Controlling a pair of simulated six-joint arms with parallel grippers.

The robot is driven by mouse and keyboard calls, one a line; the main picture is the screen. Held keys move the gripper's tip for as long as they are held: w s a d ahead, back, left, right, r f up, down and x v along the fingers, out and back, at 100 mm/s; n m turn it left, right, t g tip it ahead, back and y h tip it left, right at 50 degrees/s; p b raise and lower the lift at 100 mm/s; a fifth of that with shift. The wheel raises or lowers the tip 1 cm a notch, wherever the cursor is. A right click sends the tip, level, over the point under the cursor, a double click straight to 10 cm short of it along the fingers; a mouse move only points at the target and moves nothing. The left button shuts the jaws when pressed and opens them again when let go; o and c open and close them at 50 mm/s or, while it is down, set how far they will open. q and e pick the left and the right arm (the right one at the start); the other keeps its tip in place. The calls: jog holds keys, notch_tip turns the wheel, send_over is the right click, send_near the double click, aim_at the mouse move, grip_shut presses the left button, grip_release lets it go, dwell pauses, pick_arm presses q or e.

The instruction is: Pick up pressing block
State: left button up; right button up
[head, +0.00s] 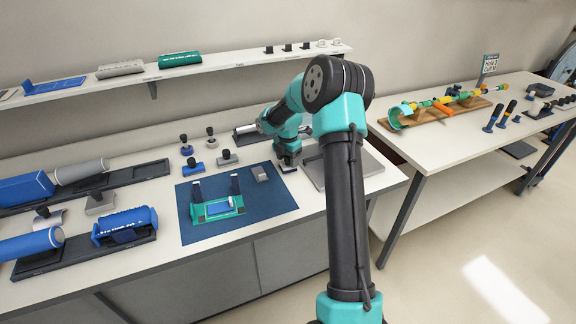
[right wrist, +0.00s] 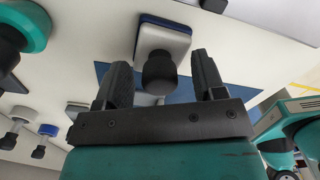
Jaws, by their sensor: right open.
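My right gripper (head: 288,162) points down at the table beside the right edge of the dark blue mat. In the right wrist view its two black fingers (right wrist: 161,62) are apart. A block with a pale grey body, a blue edge and a black knob (right wrist: 163,42), which looks like the pressing block, lies ahead of the fingers. Its knob shows in the gap between them, and I see no grip on it. In the head view a small pale part of a block (head: 288,169) shows under the gripper; the rest is hidden. My left gripper is not in view.
The blue mat (head: 258,210) holds a green fixture (head: 217,209) and a small grey block (head: 260,173). Several black-knobbed blocks stand left of my gripper, including a grey one (head: 227,159). A metal plate (head: 370,164) lies to the right. A shelf (head: 225,65) runs behind.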

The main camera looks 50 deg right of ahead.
jog(key=shift+f, duration=0.1)
dwell(0.4)
grip_shut()
dwell(0.4)
